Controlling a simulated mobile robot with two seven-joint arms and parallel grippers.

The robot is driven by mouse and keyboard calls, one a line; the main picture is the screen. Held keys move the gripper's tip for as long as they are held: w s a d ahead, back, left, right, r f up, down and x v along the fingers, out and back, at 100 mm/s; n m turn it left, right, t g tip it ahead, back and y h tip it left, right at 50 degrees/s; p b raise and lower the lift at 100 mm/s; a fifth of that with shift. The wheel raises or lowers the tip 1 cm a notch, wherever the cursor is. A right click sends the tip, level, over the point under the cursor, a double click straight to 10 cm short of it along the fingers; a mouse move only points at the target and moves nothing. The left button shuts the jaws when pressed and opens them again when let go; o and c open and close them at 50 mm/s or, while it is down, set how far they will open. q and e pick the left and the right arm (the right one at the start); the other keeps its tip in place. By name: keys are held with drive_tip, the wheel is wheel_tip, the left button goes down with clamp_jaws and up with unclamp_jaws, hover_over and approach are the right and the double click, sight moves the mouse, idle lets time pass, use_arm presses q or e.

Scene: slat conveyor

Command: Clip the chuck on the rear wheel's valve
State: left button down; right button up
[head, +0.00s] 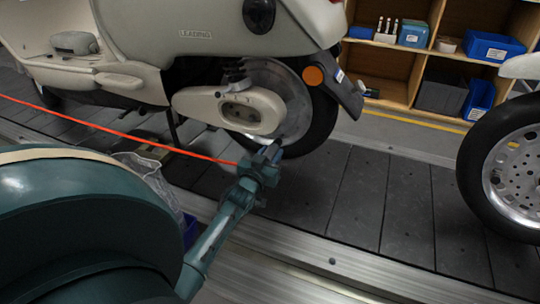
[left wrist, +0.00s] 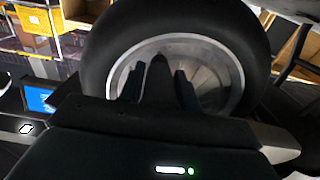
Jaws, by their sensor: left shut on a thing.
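The scooter's rear wheel (head: 322,128) shows in the head view below the cream bodywork, partly covered by the engine cover. In the left wrist view the wheel (left wrist: 232,30) fills the middle, a black tyre around a grey rim. My left gripper (head: 270,153) is at the lower edge of this wheel, shut on the chuck. The dark chuck (left wrist: 158,78) stands between the two fingers in the left wrist view, in front of the rim. The red hose (head: 120,132) runs from the left to the gripper. I cannot make out the valve, or whether the chuck touches it. My right gripper is not in view.
The cream scooter (head: 150,30) stands on the dark slat conveyor (head: 365,195). Another wheel (head: 510,170) stands at the right. A wooden shelf (head: 385,62) with blue bins is behind. A metal rail (head: 330,262) runs along the front. Slats between the wheels are clear.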

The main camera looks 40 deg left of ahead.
use_arm(q)
drive_tip(key=shift+w+a, duration=0.2)
drive_tip(key=shift+w, duration=0.35)
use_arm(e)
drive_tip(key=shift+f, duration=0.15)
use_arm(q)
drive_tip(key=c, duration=0.9)
unclamp_jaws()
drive_tip(key=shift+s+d, duration=0.1)
drive_tip(key=shift+s, duration=0.1)
drive_tip(key=p+v, duration=0.1)
drive_tip(key=v, duration=0.3)
drive_tip(key=shift+s+r+p, duration=0.15)
drive_tip(key=shift+s+p, duration=0.2)
drive_tip(key=shift+p, duration=0.05)
drive_tip(key=p+v, duration=0.2)
drive_tip(key=v, duration=0.6)
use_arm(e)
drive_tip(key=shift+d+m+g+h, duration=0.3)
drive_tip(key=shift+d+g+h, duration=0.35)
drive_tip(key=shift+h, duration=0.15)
